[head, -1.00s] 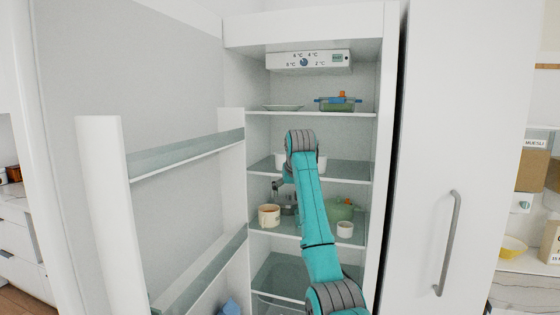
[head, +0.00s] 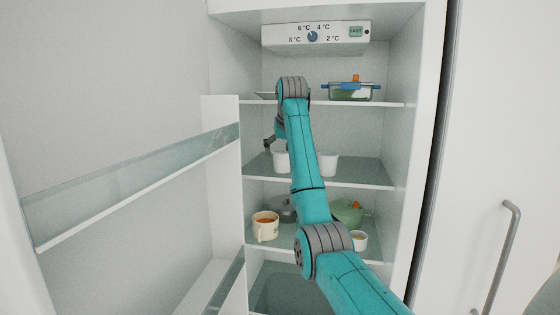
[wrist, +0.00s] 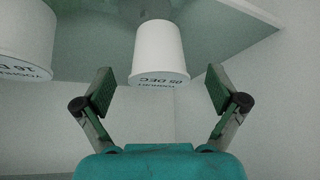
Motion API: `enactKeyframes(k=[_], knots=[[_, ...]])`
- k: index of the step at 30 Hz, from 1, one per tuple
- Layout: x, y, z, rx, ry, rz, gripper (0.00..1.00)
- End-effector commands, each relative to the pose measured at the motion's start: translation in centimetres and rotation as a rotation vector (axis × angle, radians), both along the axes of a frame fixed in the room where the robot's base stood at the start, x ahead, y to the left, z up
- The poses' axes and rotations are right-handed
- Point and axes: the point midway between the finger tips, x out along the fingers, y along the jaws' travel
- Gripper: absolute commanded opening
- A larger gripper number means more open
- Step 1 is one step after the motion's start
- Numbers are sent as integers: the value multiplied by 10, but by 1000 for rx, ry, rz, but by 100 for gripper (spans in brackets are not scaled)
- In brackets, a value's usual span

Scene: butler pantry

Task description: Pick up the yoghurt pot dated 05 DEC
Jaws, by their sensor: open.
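The white yoghurt pot dated 05 DEC (wrist: 160,50) is in the middle of the wrist view, which looks upside down, its date print inverted. My gripper (wrist: 160,92) is open and empty. Its fingers are spread to either side of that pot's line, with the pot a little beyond the tips. In the head view two white pots stand on the middle shelf; the left one (head: 281,162) appears to be the 05 DEC pot, partly behind my arm. My gripper (head: 269,144) shows there at the pot's left, partly hidden by the wrist.
Another white pot (wrist: 22,45), also marked DEC, stands beside it; it is the right one in the head view (head: 328,164). A glass dish (head: 350,92) is on the shelf above. A mug (head: 265,228) and green pot (head: 347,212) are below. The door (head: 130,190) is open at left.

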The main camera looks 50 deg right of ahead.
Motion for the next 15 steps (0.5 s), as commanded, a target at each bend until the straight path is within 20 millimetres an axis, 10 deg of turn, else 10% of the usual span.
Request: enactKeyframes(k=[15], knots=[[21,-25,-49,1,1,0,96]])
